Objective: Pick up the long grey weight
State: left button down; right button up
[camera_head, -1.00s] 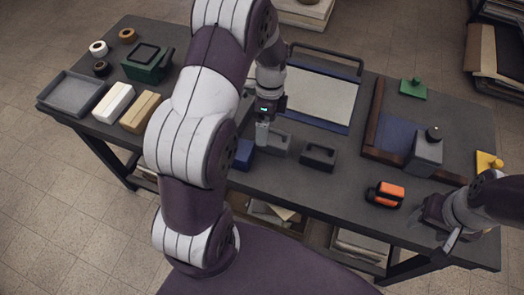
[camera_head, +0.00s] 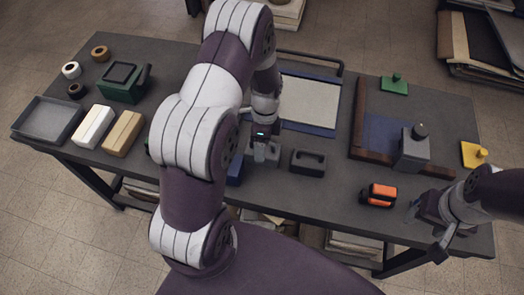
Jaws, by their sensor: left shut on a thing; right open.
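The long grey weight (camera_head: 268,158) is on the table just left of a dark weight, largely hidden by my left gripper. My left gripper (camera_head: 264,150) points down and is shut on the long grey weight. Whether the weight is clear of the table cannot be told. My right gripper (camera_head: 428,218) is open and empty near the table's front right edge, right of an orange and black tool.
The dark weight (camera_head: 308,162) with a handle stands close right, and a blue block (camera_head: 235,173) is half hidden on the left. The orange tool (camera_head: 379,195) lies at front right. A wood-framed corner (camera_head: 358,130) holds a grey block (camera_head: 413,150). Table is bare around the tool.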

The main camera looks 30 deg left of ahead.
pick_arm(q)
jog(key=shift+w+r, duration=0.1)
jog(key=shift+r, duration=0.15)
